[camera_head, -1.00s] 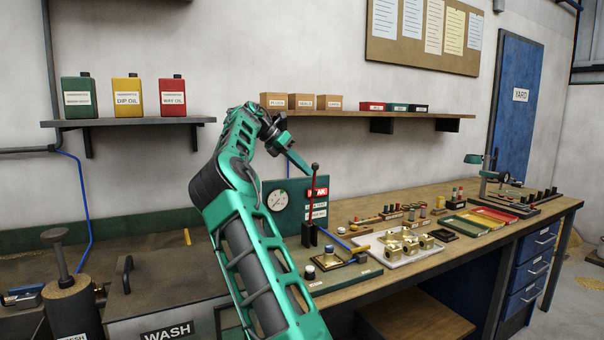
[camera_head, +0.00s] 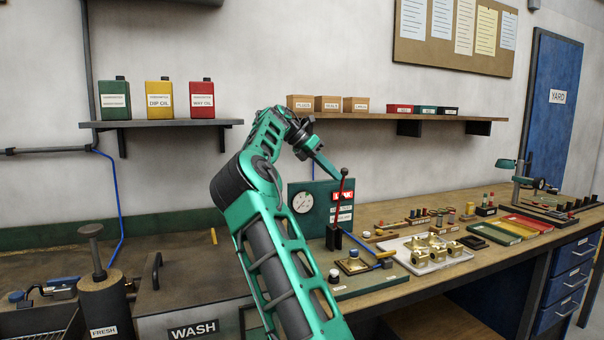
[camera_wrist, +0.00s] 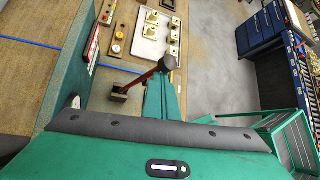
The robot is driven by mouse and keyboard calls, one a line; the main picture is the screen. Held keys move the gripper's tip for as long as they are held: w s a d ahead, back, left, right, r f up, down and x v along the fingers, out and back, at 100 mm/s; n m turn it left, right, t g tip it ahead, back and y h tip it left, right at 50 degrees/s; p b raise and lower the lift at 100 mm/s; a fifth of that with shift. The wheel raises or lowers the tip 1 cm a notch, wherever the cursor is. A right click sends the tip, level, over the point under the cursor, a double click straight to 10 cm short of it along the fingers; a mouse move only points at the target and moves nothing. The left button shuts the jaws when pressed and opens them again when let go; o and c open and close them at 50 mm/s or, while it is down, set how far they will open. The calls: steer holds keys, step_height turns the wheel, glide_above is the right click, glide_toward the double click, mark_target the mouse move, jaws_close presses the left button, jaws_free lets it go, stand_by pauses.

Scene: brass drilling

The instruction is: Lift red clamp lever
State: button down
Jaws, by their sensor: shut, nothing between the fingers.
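The red clamp lever (camera_head: 340,203) stands nearly upright with a dark red knob on top, on a dark base beside the green gauge panel (camera_head: 301,225). In the wrist view the lever (camera_wrist: 143,78) runs from its base up to a round dark knob (camera_wrist: 167,63). My gripper (camera_head: 336,175) is shut and empty, with its tip close beside the lever just below the knob. The gripper also shows in the wrist view (camera_wrist: 158,82), with its tip overlapping the upper lever. I cannot tell whether they touch.
A white tray (camera_head: 400,262) of brass blocks lies right of the lever. A brass fixture (camera_head: 353,264) sits in front of the lever base. Green, yellow and red trays (camera_head: 528,223) lie farther right. A shelf (camera_head: 405,115) with boxes hangs above. The air in front of the bench is clear.

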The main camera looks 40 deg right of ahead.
steer(key=w+a, duration=0.5)
steer(key=w, duration=0.4)
steer(key=shift+w+a+r, duration=0.15)
steer(key=shift+w+r, duration=0.1)
steer(key=shift+r, duration=0.2)
stand_by(1.0)
